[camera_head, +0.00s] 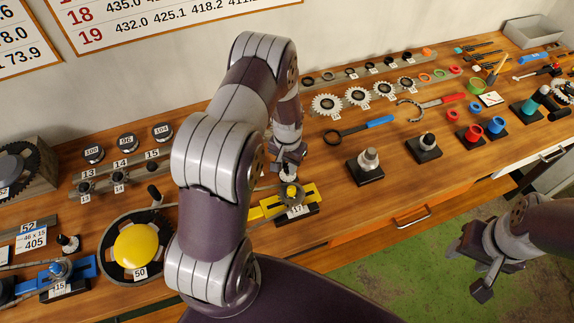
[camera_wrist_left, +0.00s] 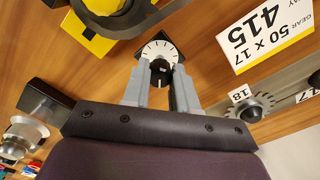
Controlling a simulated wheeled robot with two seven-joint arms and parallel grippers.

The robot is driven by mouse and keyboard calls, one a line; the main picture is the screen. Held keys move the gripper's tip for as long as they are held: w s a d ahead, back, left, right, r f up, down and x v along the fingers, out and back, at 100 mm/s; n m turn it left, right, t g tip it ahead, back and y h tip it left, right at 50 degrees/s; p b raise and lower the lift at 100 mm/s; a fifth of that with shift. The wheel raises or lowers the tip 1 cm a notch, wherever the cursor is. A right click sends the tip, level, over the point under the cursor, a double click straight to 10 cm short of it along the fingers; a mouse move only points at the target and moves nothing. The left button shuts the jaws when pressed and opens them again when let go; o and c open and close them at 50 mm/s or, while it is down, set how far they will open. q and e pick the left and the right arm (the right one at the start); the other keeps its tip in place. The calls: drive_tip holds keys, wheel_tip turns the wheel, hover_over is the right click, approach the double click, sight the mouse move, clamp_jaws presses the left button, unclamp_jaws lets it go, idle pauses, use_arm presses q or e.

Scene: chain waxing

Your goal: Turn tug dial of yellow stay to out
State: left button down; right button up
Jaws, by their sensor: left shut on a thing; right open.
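The yellow stay (camera_head: 306,193) lies on the bench front in the head view, with a dark round part on it and a 17 tag in front. In the left wrist view part of the yellow stay (camera_wrist_left: 88,38) shows at top left. A white dial face (camera_wrist_left: 160,47) with black tick marks and a black knob (camera_wrist_left: 159,72) sits beside it. My left gripper (camera_wrist_left: 160,85) is shut on the knob, one grey finger on each side. In the head view my left gripper (camera_head: 289,165) is at the stay's far side. My right gripper (camera_head: 477,273) is open and empty over the floor.
A yellow disc in a chainring (camera_head: 138,246) stands left of my left arm. A grey post on a black base (camera_head: 368,160) stands right of the stay. A card reading 415 (camera_wrist_left: 265,35) and a sprocket (camera_wrist_left: 251,112) are near the left gripper. Open floor lies in front.

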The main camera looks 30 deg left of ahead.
use_arm(q)
drive_tip(key=n, duration=0.2)
drive_tip(key=n+b, duration=0.1)
drive_tip(key=n, duration=0.1)
drive_tip(key=shift+w+r+n, duration=0.15)
drive_tip(key=shift+w+n, duration=0.15)
drive_tip(key=shift+w, duration=0.1)
drive_tip(key=shift+n+b, duration=0.55)
drive_tip(key=shift+n, duration=1.35)
drive_tip(key=c, duration=0.9)
unclamp_jaws()
drive_tip(key=shift+c, duration=0.2)
drive_tip(key=shift+o, duration=0.3)
drive_tip(key=shift+s, duration=0.15)
